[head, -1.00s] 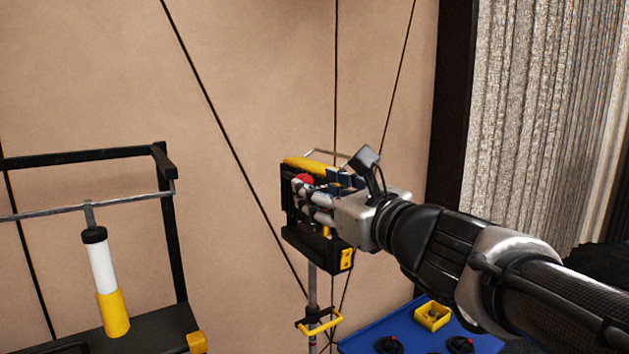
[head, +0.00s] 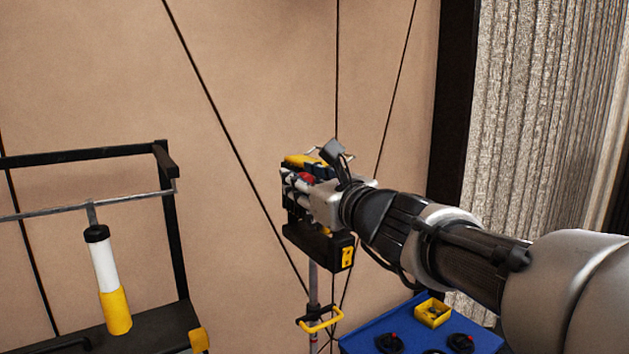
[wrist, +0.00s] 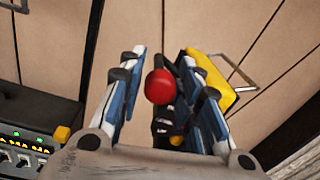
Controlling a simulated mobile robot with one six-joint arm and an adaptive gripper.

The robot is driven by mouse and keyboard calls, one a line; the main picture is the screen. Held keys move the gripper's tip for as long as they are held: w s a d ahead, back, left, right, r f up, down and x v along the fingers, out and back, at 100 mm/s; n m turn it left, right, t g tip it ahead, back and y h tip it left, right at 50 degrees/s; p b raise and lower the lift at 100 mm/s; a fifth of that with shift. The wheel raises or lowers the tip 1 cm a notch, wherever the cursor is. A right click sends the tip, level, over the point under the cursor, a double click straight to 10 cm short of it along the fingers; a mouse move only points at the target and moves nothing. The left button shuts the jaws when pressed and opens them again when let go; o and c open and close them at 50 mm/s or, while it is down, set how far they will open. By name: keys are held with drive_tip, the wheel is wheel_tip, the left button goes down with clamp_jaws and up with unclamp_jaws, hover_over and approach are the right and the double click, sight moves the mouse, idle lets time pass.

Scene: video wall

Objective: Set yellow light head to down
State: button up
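A light head with a black body (head: 318,246), a yellow top (head: 300,160) and a yellow tag stands on a thin pole in the middle of the head view. It has a red knob (head: 306,178). My gripper (head: 296,184) is at the head, covering much of its upper part. In the wrist view my gripper (wrist: 163,95) has its two blue-and-white fingers apart, with the red knob (wrist: 159,87) seen between them. Contact with the knob cannot be told. The yellow top (wrist: 212,80) shows beyond the right finger. The head's exact tilt is hard to judge.
A blue surface (head: 400,330) with a yellow box (head: 432,312) and black knobs lies below my arm. A yellow handle (head: 320,320) is on the pole. Dark cables cross the wall behind.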

clamp_jaws()
idle(0.4)
drive_tip(key=shift+w+d+r+m+p, duration=0.15)
drive_tip(key=shift+r+m+p, duration=0.15)
drive_tip(key=shift+r+p, duration=0.15)
drive_tip(key=w+d+r+m+p, duration=0.1)
drive_tip(key=m+p, duration=0.1)
drive_tip(key=w+d+r+m+p, duration=0.1)
drive_tip(key=d+r+m+p, duration=0.1)
drive_tip(key=p, duration=0.1)
drive_tip(key=shift+w+d+r+p, duration=0.1)
drive_tip(key=shift+d+p, duration=0.1)
drive_tip(key=shift+p, duration=0.1)
drive_tip(key=shift+o, duration=1.9)
unclamp_jaws()
